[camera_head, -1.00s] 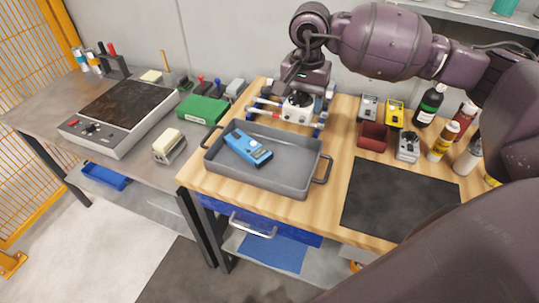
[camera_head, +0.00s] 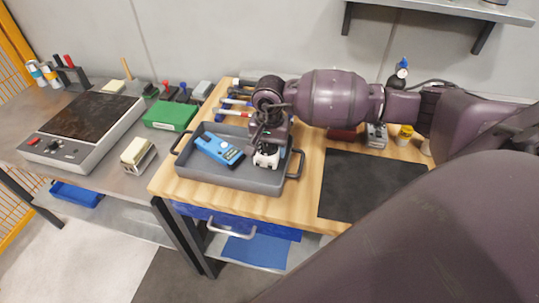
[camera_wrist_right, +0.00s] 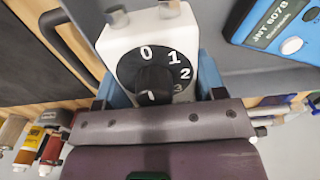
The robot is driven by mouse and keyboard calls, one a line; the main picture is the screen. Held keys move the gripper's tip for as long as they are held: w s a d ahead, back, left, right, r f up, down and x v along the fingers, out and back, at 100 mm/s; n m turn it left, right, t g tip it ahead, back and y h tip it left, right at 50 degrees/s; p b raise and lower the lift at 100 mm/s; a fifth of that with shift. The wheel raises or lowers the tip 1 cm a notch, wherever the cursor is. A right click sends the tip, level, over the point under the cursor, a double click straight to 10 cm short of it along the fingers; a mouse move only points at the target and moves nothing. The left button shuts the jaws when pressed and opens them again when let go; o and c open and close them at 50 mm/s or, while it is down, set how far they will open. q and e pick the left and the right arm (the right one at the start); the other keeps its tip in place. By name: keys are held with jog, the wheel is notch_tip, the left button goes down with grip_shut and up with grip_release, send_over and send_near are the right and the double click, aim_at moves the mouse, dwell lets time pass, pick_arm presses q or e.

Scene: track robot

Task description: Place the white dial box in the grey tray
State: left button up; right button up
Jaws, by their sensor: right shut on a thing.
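The white dial box (camera_head: 266,157) is held by my right gripper (camera_head: 267,146) over the right part of the grey tray (camera_head: 230,181). In the right wrist view, the white dial box (camera_wrist_right: 150,45) shows its black dial marked 0, 1, 2, 3, between the blue fingers of my right gripper (camera_wrist_right: 155,92). I cannot tell whether its underside touches the tray floor. A blue meter (camera_head: 219,148) lies in the tray to its left; its edge also shows in the right wrist view (camera_wrist_right: 275,30). My left gripper is not in view.
A black mat (camera_head: 370,185) lies right of the tray on the wooden table. Left are a green box (camera_head: 170,115), a cream-topped block (camera_head: 137,154) and a hotplate (camera_head: 85,125). Screwdrivers lie behind the tray. Bottles (camera_head: 404,134) stand at the right, partly behind my arm.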

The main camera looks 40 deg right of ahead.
notch_tip(320, 180, down, 4)
jog(key=shift+r, duration=0.25)
jog(key=shift+f, duration=0.1)
jog(key=o, duration=0.9)
jog(key=shift+c, duration=0.2)
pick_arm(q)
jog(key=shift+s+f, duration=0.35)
